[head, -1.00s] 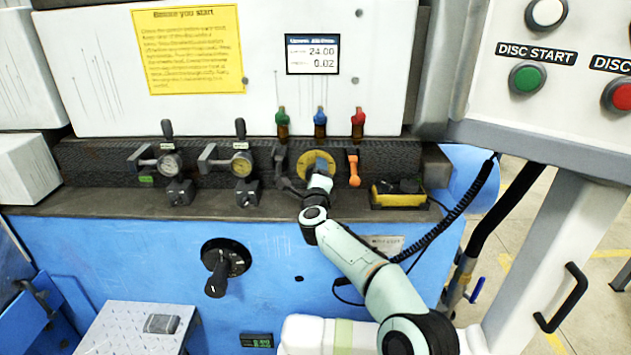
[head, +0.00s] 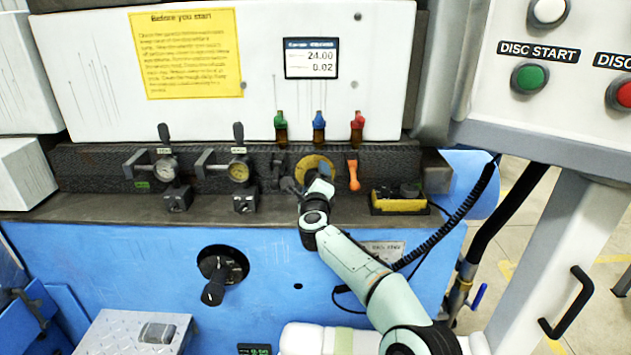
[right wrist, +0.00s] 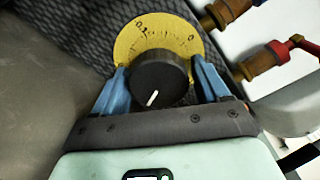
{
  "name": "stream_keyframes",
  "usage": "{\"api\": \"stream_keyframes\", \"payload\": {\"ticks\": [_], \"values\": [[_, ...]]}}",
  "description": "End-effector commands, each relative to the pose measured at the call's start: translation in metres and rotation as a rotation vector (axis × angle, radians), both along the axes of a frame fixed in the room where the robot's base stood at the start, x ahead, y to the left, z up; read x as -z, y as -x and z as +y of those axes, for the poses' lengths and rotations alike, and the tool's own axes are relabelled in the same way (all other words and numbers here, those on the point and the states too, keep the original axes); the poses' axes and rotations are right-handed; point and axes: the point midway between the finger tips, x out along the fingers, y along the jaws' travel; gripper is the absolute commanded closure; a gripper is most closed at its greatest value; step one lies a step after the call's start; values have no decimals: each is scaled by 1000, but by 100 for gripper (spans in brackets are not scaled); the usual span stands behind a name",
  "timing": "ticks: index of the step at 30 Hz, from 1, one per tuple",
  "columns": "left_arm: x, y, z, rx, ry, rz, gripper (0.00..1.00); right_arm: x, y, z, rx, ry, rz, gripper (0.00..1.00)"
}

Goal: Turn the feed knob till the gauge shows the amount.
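The feed knob (right wrist: 162,78) is black with a white pointer line and sits in front of a yellow dial plate (right wrist: 128,46) in the right wrist view. The yellow plate also shows in the head view (head: 322,161), where my gripper hides the knob. My right gripper (head: 317,178) has its blue fingers on both sides of the knob, with what looks like a narrow gap at each side. The gauge display (head: 311,58) on the white panel above reads 24.00 and 0.02. My left gripper is not in view.
Green, blue and red valves (head: 319,127) stand just above the dial. An orange lever (head: 353,176) is close to its right. Two smaller gauges (head: 239,172) with levers are to the left. A yellow-black box (head: 398,201) sits on the ledge at right.

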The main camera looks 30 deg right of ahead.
Motion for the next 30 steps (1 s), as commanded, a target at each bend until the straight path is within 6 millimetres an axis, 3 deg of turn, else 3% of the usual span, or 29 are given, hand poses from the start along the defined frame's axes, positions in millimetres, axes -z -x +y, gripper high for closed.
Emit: {"api": "stream_keyframes", "payload": {"ticks": [14,20,30], "values": [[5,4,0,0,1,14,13,1,5,4,-1,0,2,13],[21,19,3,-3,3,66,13,1,24,15,-1,2,1,13],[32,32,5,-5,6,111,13,0,75,46,-3,1,2,13]]}}
